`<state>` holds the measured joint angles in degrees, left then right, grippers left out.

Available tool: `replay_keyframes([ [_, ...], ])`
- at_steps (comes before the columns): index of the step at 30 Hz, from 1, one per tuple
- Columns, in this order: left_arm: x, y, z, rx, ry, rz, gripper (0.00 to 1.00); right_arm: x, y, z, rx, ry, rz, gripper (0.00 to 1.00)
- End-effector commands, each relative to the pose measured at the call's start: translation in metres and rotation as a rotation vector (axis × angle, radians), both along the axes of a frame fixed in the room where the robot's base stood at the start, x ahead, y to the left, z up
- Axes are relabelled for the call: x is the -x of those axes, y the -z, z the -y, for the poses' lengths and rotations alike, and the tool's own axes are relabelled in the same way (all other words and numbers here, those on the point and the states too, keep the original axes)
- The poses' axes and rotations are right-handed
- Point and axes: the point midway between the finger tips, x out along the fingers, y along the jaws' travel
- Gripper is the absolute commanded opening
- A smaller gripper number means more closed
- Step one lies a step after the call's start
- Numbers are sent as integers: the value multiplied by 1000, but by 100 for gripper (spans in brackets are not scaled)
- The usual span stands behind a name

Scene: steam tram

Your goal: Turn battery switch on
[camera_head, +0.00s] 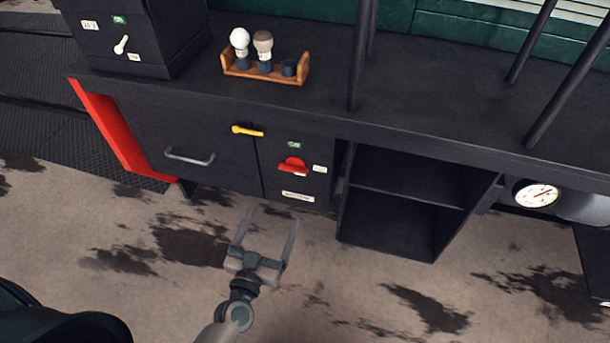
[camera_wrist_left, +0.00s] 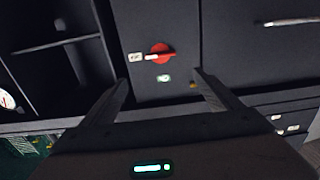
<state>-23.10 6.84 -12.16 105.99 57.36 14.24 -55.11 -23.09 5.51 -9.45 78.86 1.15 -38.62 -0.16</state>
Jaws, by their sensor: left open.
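The battery switch is a red rotary knob (camera_head: 293,165) on a black panel under the bench, with a green label above it and a white label to its right. My left gripper (camera_head: 268,222) is open and empty, in front of and below the panel, apart from the knob. In the left wrist view its two fingers (camera_wrist_left: 162,88) are spread to either side of the knob. My right gripper is not in view.
A yellow handle (camera_head: 248,131) sits left above the knob, beside a drawer with a grey handle (camera_head: 190,158). An open shelf (camera_head: 405,205) is right of the panel. A wooden rack with bulbs (camera_head: 265,75) stands on the bench (camera_head: 440,95). Dark posts rise at right.

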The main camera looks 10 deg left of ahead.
Motion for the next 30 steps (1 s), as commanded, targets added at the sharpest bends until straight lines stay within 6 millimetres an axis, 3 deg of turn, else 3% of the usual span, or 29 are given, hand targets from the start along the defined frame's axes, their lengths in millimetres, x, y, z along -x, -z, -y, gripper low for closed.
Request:
replay_keyframes([
  [14,-8,0,0,-1,0,-1,84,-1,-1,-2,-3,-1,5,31],
  [20,-30,-1,1,0,0,1,84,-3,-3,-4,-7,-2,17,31],
  [30,-89,-1,3,0,0,1,84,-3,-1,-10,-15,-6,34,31],
])
